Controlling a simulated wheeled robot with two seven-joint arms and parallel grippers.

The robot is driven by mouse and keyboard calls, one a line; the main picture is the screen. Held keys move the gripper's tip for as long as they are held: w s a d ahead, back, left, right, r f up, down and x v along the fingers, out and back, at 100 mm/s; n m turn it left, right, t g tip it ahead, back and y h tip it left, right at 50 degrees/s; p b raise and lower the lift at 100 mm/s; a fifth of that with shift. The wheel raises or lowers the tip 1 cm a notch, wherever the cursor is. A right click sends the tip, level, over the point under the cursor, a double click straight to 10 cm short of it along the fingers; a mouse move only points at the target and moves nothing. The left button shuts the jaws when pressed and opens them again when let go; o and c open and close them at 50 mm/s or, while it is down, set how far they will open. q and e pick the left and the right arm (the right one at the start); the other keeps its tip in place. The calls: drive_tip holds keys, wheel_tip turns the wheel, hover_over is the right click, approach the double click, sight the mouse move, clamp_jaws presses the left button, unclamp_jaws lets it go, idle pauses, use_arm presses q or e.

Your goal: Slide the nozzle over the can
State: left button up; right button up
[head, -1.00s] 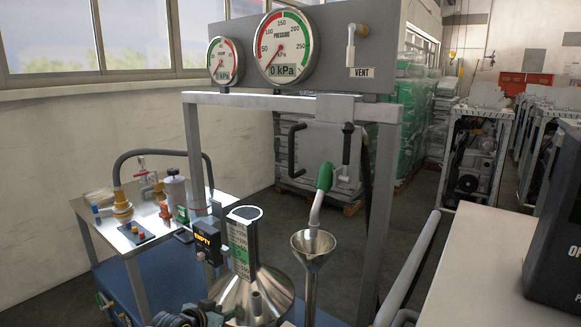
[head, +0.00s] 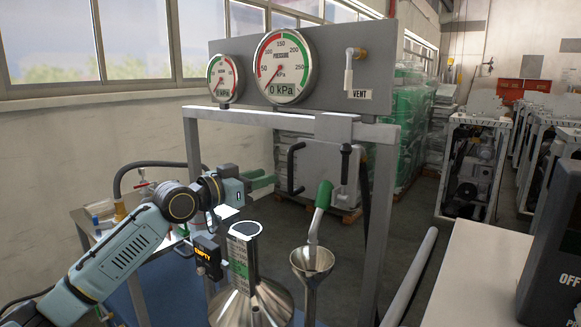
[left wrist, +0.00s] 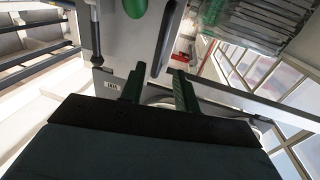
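The nozzle (head: 318,212) has a green grip and a grey spout that points down over a metal funnel (head: 312,262). A grey carriage plate (head: 322,168) with two black handles hangs from the frame's crossbar above it. The steel can (head: 248,300), with a cone-shaped body and an upright neck, stands left of the funnel. My left gripper (head: 260,182) is level with the plate, to its left, above the can's neck. Its green fingers are apart and empty; they also show in the left wrist view (left wrist: 159,90). A black handle (left wrist: 168,38) shows beyond them. My right gripper is out of view.
A grey frame carries a panel with two gauges (head: 284,66) reading 0 kPa and a VENT fitting (head: 350,68). A small display reading EMPTY (head: 206,254) sits left of the can. A pale table (head: 490,270) stands at the right.

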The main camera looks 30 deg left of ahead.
sight(290, 189)
use_arm(q)
drive_tip(key=p+x, duration=0.1)
drive_tip(key=x, duration=0.8)
drive_tip(key=shift+w+p, duration=0.15)
drive_tip(key=shift+p, duration=0.15)
drive_tip(key=shift+c, duration=0.2)
clamp_jaws()
